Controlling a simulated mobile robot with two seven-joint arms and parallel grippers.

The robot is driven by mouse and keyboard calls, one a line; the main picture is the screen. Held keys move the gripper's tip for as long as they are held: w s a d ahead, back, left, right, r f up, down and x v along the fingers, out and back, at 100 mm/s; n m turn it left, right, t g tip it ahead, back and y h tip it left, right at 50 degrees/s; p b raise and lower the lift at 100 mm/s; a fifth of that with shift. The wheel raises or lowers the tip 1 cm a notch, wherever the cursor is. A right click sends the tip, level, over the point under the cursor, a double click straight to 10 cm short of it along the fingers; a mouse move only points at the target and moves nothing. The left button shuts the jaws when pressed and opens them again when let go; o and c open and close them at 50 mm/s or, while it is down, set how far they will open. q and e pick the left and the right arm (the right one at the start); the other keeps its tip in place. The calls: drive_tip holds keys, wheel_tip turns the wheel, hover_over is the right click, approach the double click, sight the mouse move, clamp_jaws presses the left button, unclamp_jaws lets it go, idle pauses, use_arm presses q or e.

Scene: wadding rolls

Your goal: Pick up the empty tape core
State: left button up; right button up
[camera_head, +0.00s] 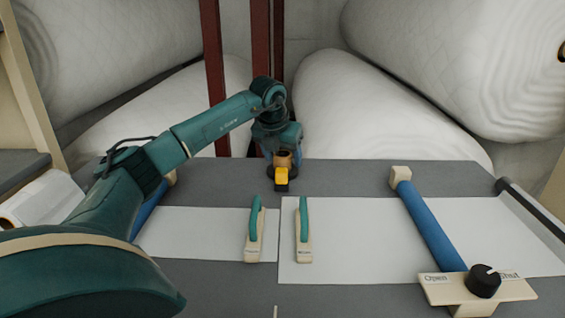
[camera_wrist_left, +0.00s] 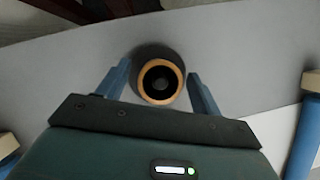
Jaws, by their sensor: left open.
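The empty tape core is a tan ring with a dark hollow. In the left wrist view the tape core (camera_wrist_left: 160,101) stands on end on the grey surface, seen from above, between the two blue fingers. My left gripper (camera_wrist_left: 158,71) is open, with one finger on each side and a visible gap to each. My right gripper is in neither view.
Two green-handled tools (camera_head: 254,232) (camera_head: 303,232) lie on white sheets in front of the gripper. A blue bar (camera_head: 432,228) and a black knob (camera_head: 484,281) are at the right. Large white rolls (camera_head: 370,115) and dark red posts (camera_head: 260,40) stand behind the table (camera_head: 340,175).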

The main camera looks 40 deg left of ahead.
use_arm(q)
drive_tip(key=shift+w+f, duration=0.1)
drive_tip(key=shift+f, duration=0.15)
drive_tip(key=shift+c, duration=0.5)
drive_tip(key=c, duration=1)
drive_tip(key=shift+o, duration=0.2)
drive_tip(key=shift+r, duration=0.1)
